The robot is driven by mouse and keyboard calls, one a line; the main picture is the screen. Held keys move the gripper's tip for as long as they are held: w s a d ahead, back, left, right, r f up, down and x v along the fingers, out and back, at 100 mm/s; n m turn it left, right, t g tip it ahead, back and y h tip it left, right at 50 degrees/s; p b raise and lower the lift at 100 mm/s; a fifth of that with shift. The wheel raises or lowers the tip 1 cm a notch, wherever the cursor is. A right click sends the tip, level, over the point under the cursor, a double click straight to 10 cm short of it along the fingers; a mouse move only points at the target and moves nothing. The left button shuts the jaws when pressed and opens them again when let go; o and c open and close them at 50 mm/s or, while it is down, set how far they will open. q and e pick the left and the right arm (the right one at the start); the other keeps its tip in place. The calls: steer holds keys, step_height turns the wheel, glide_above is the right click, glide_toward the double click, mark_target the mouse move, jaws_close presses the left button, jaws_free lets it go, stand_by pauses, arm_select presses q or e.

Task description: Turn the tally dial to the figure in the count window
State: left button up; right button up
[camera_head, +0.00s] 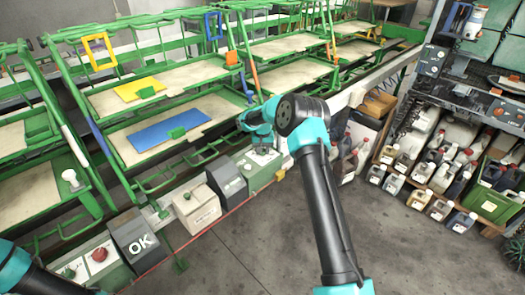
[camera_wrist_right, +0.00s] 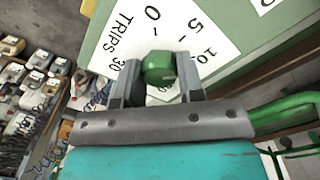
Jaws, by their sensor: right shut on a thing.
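In the right wrist view a green dial knob (camera_wrist_right: 158,67) stands on a white scale plate (camera_wrist_right: 118,32) that reads TRIPS, with figures 0, 5, 10 and 30 around it. My right gripper (camera_wrist_right: 157,82) is shut on the knob, one finger on each side. In the head view my right gripper (camera_head: 263,147) is over a green box (camera_head: 258,175) and hides most of the dial. I cannot tell which figure the knob points to. A second white plate (camera_wrist_right: 267,4) is cut off at the top edge, its figure only partly visible.
A dark grey box (camera_head: 228,180), a cream box (camera_head: 196,208) and an OK box (camera_head: 138,238) stand left of the dial's box. A red button (camera_head: 99,254) is further left. Green racks (camera_head: 150,85) fill the back. Bottles (camera_head: 420,170) stand at right. The front floor is clear.

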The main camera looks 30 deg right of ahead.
steer(key=shift+m, duration=0.4)
steer(key=o, duration=0.9)
step_height(320, 180, up, 18)
steer(key=shift+f, duration=0.25)
steer(key=shift+f, duration=0.15)
stand_by(0.4)
